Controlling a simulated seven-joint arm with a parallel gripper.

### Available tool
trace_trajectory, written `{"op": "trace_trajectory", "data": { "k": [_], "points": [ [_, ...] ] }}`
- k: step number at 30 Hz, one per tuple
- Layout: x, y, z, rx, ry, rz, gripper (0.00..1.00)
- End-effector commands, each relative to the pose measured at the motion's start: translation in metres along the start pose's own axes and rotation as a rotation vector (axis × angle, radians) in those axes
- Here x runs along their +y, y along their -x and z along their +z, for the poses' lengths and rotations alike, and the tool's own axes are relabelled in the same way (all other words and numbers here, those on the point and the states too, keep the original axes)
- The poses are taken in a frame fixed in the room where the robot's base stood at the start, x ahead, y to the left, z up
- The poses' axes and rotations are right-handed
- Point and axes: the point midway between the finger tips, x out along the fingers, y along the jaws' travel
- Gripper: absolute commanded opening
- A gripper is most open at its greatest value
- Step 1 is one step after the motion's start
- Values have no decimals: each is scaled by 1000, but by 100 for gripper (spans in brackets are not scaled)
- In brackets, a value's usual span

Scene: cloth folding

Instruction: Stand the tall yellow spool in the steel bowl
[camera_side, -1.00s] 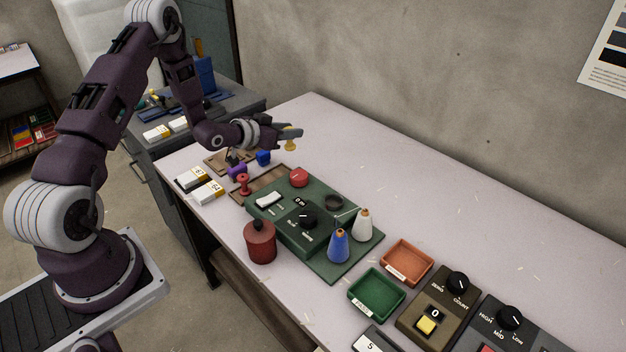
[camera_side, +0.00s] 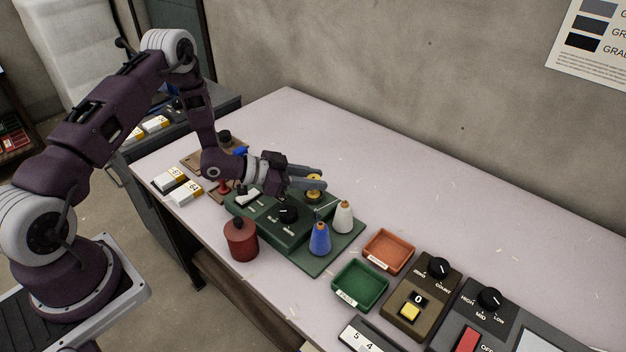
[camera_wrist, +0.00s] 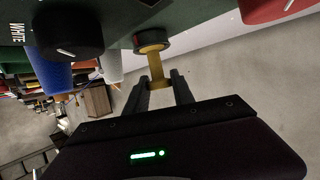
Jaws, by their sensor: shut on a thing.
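The yellow spool (camera_side: 315,179) is between the fingers of my gripper (camera_side: 321,185), upright over the green panel. In the wrist view my gripper (camera_wrist: 158,86) is shut on the spool's narrow stem (camera_wrist: 155,66). The small dark steel bowl (camera_side: 313,202) sits on the green panel directly under the spool. In the wrist view the spool's far end meets the bowl (camera_wrist: 139,45), and its flange appears within the rim. I cannot tell whether it rests on the bowl's floor.
A white cone (camera_side: 343,217) and a blue cone (camera_side: 320,239) stand close by on the panel, near a black knob (camera_side: 288,214). A red canister (camera_side: 241,240) stands in front. Orange (camera_side: 389,251) and green (camera_side: 360,286) trays lie to the right. The table behind is clear.

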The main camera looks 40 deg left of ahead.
Motion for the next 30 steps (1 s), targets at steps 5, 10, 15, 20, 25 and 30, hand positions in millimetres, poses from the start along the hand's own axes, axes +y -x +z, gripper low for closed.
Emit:
{"op": "trace_trajectory", "data": {
  "k": [5, 10, 15, 20, 25, 30],
  "points": [
    [0, -1, 2, 2, -1, -1, 0],
    [0, -2, 4, 1, 0, -1, 0],
    [0, -2, 5, 1, 0, -1, 51],
    [0, -2, 5, 1, 0, -1, 51],
    [-1, 0, 0, 2, -2, -2, 51],
    [-2, 38, 2, 1, 3, -6, 51]
  ]
}}
